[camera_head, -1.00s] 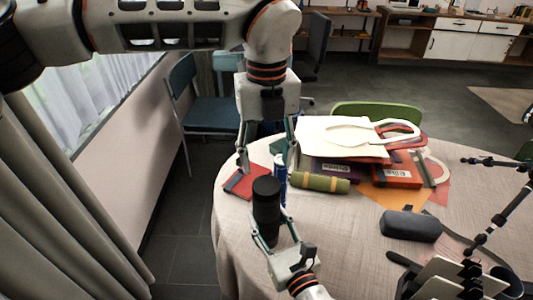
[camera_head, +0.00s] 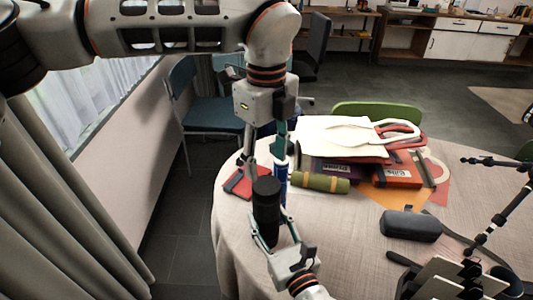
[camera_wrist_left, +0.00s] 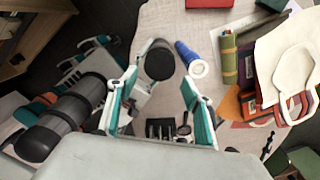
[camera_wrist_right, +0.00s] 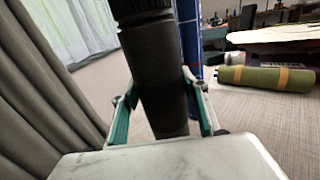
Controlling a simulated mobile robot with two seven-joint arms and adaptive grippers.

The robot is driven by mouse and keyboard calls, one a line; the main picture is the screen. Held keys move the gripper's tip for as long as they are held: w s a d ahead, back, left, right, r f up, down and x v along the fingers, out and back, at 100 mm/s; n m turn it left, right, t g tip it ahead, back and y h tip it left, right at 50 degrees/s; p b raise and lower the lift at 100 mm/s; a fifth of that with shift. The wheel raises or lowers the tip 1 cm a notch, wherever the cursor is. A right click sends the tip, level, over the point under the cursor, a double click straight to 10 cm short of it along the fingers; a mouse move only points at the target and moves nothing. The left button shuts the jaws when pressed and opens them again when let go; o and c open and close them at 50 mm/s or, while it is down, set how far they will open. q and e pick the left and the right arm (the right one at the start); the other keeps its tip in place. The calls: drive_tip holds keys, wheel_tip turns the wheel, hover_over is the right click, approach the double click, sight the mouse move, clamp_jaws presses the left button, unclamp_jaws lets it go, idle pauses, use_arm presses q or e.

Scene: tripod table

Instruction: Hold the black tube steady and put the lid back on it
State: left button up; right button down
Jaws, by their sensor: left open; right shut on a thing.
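The black tube (camera_head: 266,222) stands upright near the table's left edge. A wider black part with a ribbed edge (camera_wrist_right: 145,28) is at its top in the right wrist view; I cannot tell whether this is a seated lid. My right gripper (camera_head: 268,236) is shut around the tube's lower body, one finger on each side. My left gripper (camera_head: 266,160) is open and points down just above and behind the tube's top. In the left wrist view, the round black tube top (camera_wrist_left: 159,63) shows between the open fingers, near the left one.
A blue cylinder (camera_head: 281,178) stands close behind the tube, near the left fingers. The table's front middle (camera_head: 345,245) is clear.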

sight(266, 185)
use_arm(q)
drive_tip(key=shift+f, duration=3.6)
